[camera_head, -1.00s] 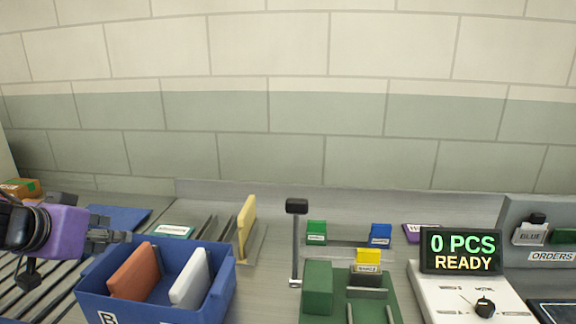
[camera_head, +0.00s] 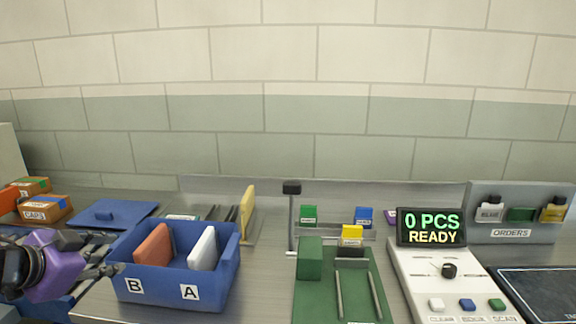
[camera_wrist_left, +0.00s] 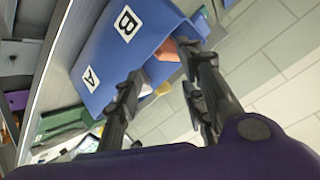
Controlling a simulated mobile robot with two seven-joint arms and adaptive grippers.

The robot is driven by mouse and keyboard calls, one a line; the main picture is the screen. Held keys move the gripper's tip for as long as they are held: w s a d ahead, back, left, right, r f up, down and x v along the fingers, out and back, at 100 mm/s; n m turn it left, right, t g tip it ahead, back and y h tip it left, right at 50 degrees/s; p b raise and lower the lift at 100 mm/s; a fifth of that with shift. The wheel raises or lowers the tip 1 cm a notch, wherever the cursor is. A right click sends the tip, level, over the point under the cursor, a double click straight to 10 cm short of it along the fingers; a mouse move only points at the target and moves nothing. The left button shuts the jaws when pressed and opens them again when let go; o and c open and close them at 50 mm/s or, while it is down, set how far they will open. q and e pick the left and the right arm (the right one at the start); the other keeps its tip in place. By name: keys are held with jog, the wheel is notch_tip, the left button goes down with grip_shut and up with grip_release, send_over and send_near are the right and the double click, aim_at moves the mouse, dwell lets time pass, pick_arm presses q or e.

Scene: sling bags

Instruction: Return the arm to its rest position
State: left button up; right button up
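My left gripper (camera_head: 108,254), black fingers on a purple body, is at the left edge of the head view, beside the left wall of the blue bin (camera_head: 205,290). In the left wrist view its two fingers (camera_wrist_left: 165,88) are spread apart with nothing between them, and the blue bin (camera_wrist_left: 100,55) with labels B and A shows beyond them. The bin holds an orange-brown slab (camera_head: 154,245) and a white slab (camera_head: 203,249), both standing upright and leaning. My right gripper is in neither view.
A blue lid (camera_head: 112,213) and orange boxes (camera_head: 45,208) lie at the back left. A green fixture (camera_head: 340,290) with rods stands in the middle. A display reading "0 PCS READY" (camera_head: 432,227) and an ORDERS rack (camera_head: 520,215) are at the right. A dark tray (camera_head: 545,290) lies front right.

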pick_arm(q)
jog(key=s+d+f+p, duration=0.1)
jog(key=s+d+f, duration=0.1)
jog(key=s+f, duration=0.5)
jog(key=s+d+f+p, duration=0.15)
jog(key=s+f, duration=0.25)
jog(key=f, duration=0.6)
jog(key=s+d+f+p, duration=0.1)
jog(key=s+d+f, duration=0.1)
jog(key=s+f, duration=0.5)
jog(key=s+d+f+n+p, duration=0.1)
jog(key=s+d+f+n, duration=0.1)
jog(key=s+d+f, duration=0.2)
jog(key=s+d+f+n+g+y+p, duration=0.1)
jog(key=s+d+f+n, duration=0.2)
jog(key=s, duration=0.6)
jog(key=s+d+f+n+g+p, duration=0.1)
jog(key=s+d+f+n, duration=0.2)
jog(key=s+d+f, duration=0.2)
jog(key=shift+s+d, duration=0.3)
jog(key=shift+s, duration=0.7)
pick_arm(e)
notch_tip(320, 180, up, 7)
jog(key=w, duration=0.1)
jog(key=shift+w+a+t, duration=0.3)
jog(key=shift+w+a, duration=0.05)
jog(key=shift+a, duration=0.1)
